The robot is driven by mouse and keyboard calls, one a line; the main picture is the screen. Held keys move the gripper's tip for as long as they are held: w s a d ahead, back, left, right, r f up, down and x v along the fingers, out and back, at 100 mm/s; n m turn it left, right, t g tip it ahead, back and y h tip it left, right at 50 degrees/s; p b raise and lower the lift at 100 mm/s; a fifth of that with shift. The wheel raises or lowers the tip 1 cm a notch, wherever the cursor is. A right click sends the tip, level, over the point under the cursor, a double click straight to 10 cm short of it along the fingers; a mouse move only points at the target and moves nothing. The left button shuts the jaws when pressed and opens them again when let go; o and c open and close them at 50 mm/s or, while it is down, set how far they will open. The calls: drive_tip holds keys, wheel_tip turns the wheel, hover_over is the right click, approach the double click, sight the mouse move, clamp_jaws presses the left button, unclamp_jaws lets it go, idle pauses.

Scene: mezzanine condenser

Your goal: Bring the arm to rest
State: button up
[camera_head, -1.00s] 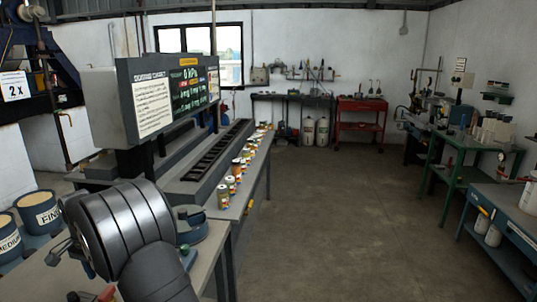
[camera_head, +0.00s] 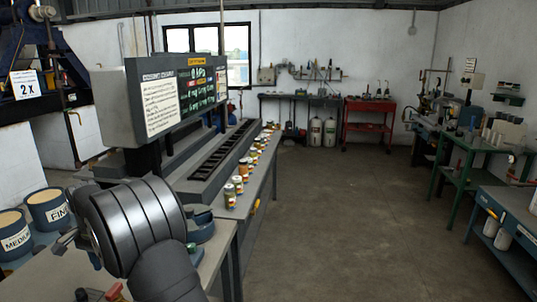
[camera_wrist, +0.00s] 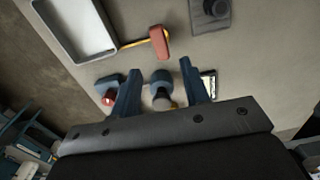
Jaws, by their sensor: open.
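My gripper (camera_wrist: 158,72) points at a grey bench top in the wrist view. Its two blue fingers stand wide apart with nothing clamped between them. Beyond the gap a blue, round-topped item (camera_wrist: 160,80) stands on the bench, apart from the fingers as far as I can tell. In the head view my dark, ribbed arm is bent low at the left, over the near bench (camera_head: 50,280). The fingers are hard to make out there.
A pale tray (camera_wrist: 62,48), a red block (camera_wrist: 159,42) with a yellow strip and a grey box (camera_wrist: 210,14) lie on the bench. Blue tubs (camera_head: 48,212) stand left of my arm. Cans (camera_head: 230,195) line the long bench. The floor (camera_head: 340,220) at right is clear.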

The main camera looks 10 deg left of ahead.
wheel_tip(320, 180, down, 9)
drive_tip(key=shift+r, duration=0.1)
drive_tip(key=n, duration=0.4)
drive_tip(key=shift+r, duration=0.15)
drive_tip(key=n, duration=0.4)
drive_tip(key=shift+n, duration=0.4)
drive_tip(key=shift+o, duration=0.2)
drive_tip(key=o, duration=0.6)
drive_tip(key=shift+o, duration=0.2)
wheel_tip(320, 180, up, 17)
drive_tip(key=n, duration=1)
wheel_tip(320, 180, down, 17)
drive_tip(key=shift+f, duration=0.1)
